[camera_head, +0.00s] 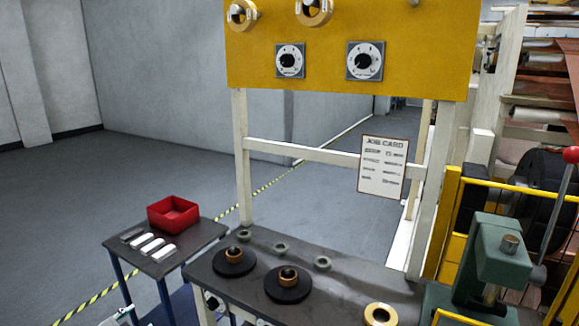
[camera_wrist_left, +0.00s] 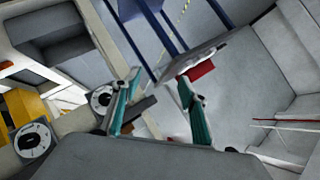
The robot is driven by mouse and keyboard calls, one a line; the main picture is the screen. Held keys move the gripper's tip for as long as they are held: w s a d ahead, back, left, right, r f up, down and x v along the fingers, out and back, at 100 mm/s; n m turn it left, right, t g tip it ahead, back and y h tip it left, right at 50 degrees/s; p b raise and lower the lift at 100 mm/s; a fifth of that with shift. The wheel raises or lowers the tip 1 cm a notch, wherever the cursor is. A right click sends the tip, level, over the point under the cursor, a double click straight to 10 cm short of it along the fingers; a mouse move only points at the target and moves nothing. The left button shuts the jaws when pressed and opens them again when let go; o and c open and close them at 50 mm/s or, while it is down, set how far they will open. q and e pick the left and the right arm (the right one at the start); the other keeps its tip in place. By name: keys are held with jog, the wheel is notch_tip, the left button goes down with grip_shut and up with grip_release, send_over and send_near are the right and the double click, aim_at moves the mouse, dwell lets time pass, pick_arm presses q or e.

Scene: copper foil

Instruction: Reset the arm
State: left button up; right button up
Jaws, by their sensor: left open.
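My left gripper (camera_wrist_left: 158,78) shows in the left wrist view with its two teal fingers spread apart and nothing between them. In the head view only a small pale and teal piece, which looks like its tip, shows at the bottom edge, left of the dark bench (camera_head: 337,285) and below the small side table (camera_head: 189,241). My right gripper is in neither view.
The side table carries a red bin (camera_head: 172,214) and several pale bars (camera_head: 152,246). Black discs with copper-coloured rings (camera_head: 288,283) sit on the bench. A yellow panel (camera_head: 330,40) with dials stands above. A green press (camera_head: 500,250) stands at right. Open floor lies left.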

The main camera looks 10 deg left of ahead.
pick_arm(q)
jog(key=s+d+f+m+g+h, duration=0.1)
jog(key=s+d+f+h, duration=0.2)
jog(key=s+d+f, duration=0.6)
jog(key=s+d+f+m+g+h, duration=0.15)
jog(key=s+d+f, duration=0.45)
jog(key=s, duration=0.6)
jog(key=d+n+t+h, duration=0.1)
jog(key=d+n, duration=0.4)
jog(key=d, duration=1)
jog(key=shift+s+d+r, duration=0.15)
jog(key=shift+s+r, duration=0.15)
